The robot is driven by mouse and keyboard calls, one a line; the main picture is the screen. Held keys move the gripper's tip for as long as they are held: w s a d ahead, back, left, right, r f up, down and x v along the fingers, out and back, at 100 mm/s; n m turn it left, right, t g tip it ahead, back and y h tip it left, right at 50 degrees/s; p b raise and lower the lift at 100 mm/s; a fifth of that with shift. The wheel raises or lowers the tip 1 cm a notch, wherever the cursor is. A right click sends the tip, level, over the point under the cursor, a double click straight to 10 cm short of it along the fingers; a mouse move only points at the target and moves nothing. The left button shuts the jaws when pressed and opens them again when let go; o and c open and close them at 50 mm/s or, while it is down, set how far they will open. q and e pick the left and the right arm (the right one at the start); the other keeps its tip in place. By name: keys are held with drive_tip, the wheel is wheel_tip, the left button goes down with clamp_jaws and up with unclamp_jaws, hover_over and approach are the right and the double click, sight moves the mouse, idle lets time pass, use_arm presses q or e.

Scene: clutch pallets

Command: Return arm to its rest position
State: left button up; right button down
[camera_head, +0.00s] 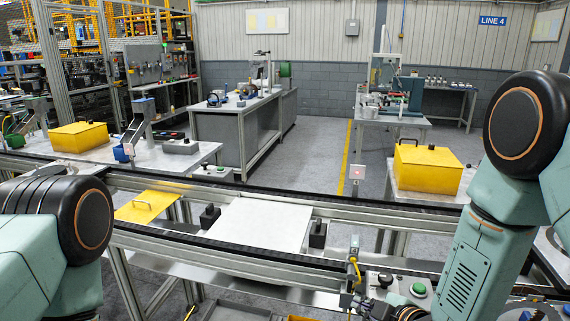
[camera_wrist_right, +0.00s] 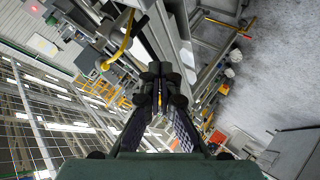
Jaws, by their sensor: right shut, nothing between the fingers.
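My right arm (camera_head: 475,260) comes in at the right of the head view, with its upper joint raised and its lower link running down to the bottom edge. In the right wrist view my right gripper (camera_wrist_right: 160,72) has its fingers together with nothing between them. It points at a tilted view of the hall, with rails and frames beyond the fingertips. My left arm (camera_head: 50,240) shows only as a shoulder joint and link at the left of the head view. The left gripper is not in view.
A conveyor with dark rails (camera_head: 255,257) crosses in front, carrying a white plate (camera_head: 260,225) and a yellow lid (camera_head: 146,207). Yellow boxes sit on tables at left (camera_head: 79,137) and right (camera_head: 427,170). A green button (camera_head: 418,289) is close to my right arm. Grey floor lies beyond.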

use_arm(q)
wheel_tip(320, 180, down, 15)
drive_tip(key=b, duration=1.4)
drive_tip(key=shift+b, duration=0.35)
use_arm(e)
drive_tip(key=s+d+f+m+g+h, duration=0.2)
drive_tip(key=s+f+m+g, duration=0.3)
drive_tip(key=s+f, duration=1)
drive_tip(key=s+d+f+m+g+h, duration=0.1)
drive_tip(key=s+f+m+g, duration=0.4)
drive_tip(key=s+f, duration=0.9)
drive_tip(key=s+d+m, duration=0.1)
drive_tip(key=s+m, duration=0.2)
drive_tip(key=s, duration=0.2)
drive_tip(key=shift+d+f+m+g+h, duration=0.3)
drive_tip(key=shift+d+f+g+h, duration=0.1)
use_arm(q)
drive_tip(key=shift+r, duration=0.15)
drive_tip(key=shift+c, duration=0.6)
drive_tip(key=shift+w+d, duration=0.15)
drive_tip(key=shift+w, duration=0.05)
use_arm(e)
drive_tip(key=shift+s+d, duration=0.1)
drive_tip(key=shift+d, duration=0.05)
